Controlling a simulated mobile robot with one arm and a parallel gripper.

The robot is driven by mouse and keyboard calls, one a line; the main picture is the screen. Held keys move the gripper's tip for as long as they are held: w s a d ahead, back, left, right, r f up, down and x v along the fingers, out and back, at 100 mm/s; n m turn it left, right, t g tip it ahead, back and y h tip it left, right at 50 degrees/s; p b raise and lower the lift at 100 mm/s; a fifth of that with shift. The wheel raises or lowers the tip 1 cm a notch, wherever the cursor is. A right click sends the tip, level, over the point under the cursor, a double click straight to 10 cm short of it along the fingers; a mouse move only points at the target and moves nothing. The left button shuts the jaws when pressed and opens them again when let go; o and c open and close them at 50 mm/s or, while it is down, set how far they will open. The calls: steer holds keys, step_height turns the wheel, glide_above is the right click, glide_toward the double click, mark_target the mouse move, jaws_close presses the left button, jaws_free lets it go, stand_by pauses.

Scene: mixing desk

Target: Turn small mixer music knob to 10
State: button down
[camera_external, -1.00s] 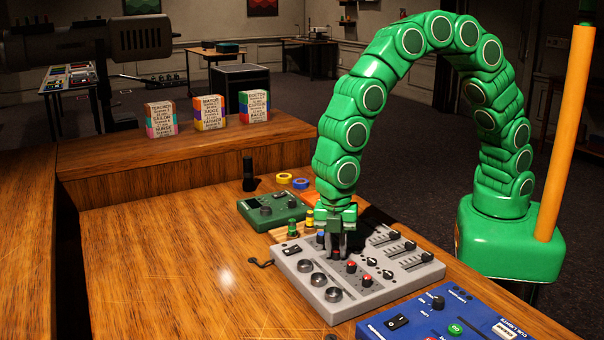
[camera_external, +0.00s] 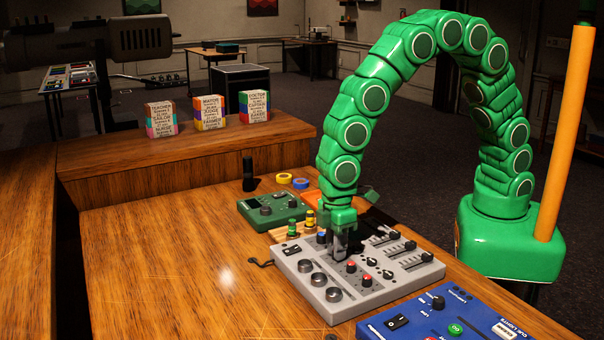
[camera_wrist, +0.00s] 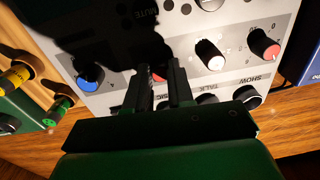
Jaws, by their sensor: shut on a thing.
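The small grey mixer (camera_external: 300,261) lies on the wooden desk, and part of its panel (camera_wrist: 110,102) fills the upper wrist view. My gripper (camera_external: 342,254) points down at the mixer's back row of knobs. In the wrist view my gripper (camera_wrist: 161,74) is shut on a knob (camera_wrist: 158,76), of which only a small reddish patch shows between the dark fingers. A partly covered label by the fingers looks like the end of "MUSIC". The knob's pointer and scale are hidden, so its setting cannot be read.
A blue knob (camera_wrist: 90,78) sits left of the fingers, a white-topped knob (camera_wrist: 209,56) and a red-topped knob (camera_wrist: 264,44) right. A green box (camera_external: 270,211) stands behind the mixer, a blue cue-lights panel (camera_external: 470,318) in front. The desk's left side is clear.

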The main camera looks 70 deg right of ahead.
steer(key=shift+m, duration=0.9)
steer(key=c, duration=1)
jaws_free()
steer(key=shift+w+d+r, duration=0.1)
steer(key=shift+d+r, duration=0.05)
steer(key=shift+r, duration=3.75)
